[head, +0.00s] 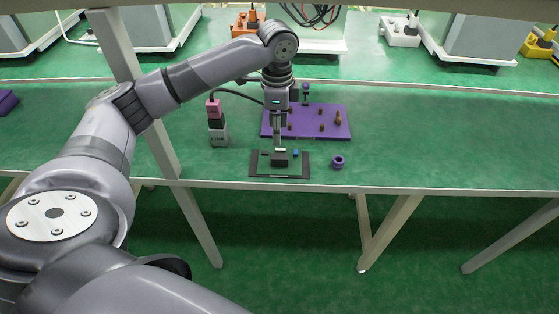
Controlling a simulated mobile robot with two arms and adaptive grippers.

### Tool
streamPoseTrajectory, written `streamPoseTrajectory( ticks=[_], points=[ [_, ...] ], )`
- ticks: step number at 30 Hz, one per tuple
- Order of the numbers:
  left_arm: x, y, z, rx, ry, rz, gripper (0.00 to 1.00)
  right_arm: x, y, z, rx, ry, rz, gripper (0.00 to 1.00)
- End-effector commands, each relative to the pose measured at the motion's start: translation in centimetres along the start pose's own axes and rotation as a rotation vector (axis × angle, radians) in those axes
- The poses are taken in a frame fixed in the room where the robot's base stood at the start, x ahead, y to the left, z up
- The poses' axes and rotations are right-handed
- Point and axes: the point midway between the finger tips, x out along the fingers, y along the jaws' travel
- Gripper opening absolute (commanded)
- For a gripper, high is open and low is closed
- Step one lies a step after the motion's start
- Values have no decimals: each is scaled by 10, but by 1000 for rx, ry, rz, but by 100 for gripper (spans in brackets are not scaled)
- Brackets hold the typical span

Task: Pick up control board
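A dark flat board (297,168), which looks like the control board, lies on the green table near its front edge. A small black block (279,160) with a pale top and a small blue part (296,153) sit on it. My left gripper (278,144) points straight down, its fingertips just above or at the block. I cannot tell if it touches the block, and the finger gap is too small to make out. My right gripper is not in view.
A purple board (335,124) with several brown pegs lies just behind. A pink-and-grey device (217,127) with a black cable stands to the left. A purple ring (338,162) lies to the right. The table's right side (450,150) is clear.

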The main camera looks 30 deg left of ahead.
Motion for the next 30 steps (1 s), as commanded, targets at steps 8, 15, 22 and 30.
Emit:
streamPoseTrajectory(
  ticks=[8,15,22,30],
  points=[
    [24,-4,6,-9,-1,9,45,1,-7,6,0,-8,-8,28],
    [56,-5,5,-10,1,6,45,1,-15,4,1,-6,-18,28],
    [78,-2,2,-8,1,7,45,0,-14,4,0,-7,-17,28],
    [110,0,1,-9,2,5,45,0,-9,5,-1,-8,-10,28]
  ],
)
